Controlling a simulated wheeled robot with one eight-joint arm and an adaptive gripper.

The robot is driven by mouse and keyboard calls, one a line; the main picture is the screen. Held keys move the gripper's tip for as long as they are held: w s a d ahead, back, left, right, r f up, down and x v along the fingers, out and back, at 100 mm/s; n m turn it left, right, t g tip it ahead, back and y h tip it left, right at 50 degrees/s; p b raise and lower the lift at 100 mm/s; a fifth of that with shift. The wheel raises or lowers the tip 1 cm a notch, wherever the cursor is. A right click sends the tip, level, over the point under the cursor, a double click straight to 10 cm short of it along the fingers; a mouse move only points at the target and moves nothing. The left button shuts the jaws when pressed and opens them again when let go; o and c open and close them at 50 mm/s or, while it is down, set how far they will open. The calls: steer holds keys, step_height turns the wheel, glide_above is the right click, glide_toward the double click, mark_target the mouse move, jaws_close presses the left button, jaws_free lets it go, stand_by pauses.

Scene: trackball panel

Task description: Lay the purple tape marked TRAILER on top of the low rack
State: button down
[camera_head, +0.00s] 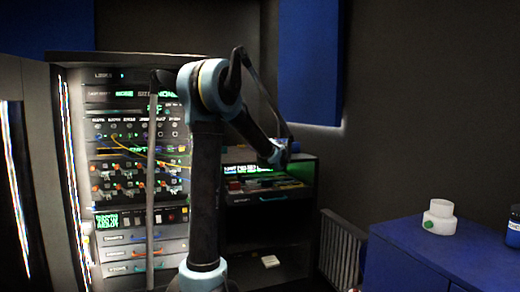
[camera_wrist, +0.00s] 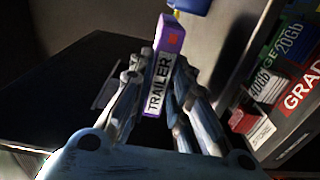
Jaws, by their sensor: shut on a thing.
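The purple tape (camera_wrist: 170,38) has a white label reading TRAILER and stands out lengthwise between my fingers in the wrist view. My gripper (camera_wrist: 163,62) is shut on it, with a finger along each side. In the head view my gripper (camera_head: 278,156) is over the low rack (camera_head: 304,172), near its top, and the tape cannot be made out there. The low rack is a dark cabinet right of the tall rack, with a lit green display and coloured items inside. Whether the tape touches anything cannot be told.
The wrist view shows labelled cartridges (camera_wrist: 268,88) at right and a dark flat surface (camera_wrist: 60,85) at left. The tall rack (camera_head: 128,75) stands left in the head view. A blue cabinet (camera_head: 420,255) with a white cup-like object (camera_head: 440,215) is at right.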

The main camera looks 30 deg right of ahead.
step_height(320, 180, down, 6)
steer(key=shift+f, duration=0.15)
stand_by(0.5)
steer(key=shift+f, duration=0.45)
stand_by(0.5)
steer(key=c, duration=1.4)
jaws_free()
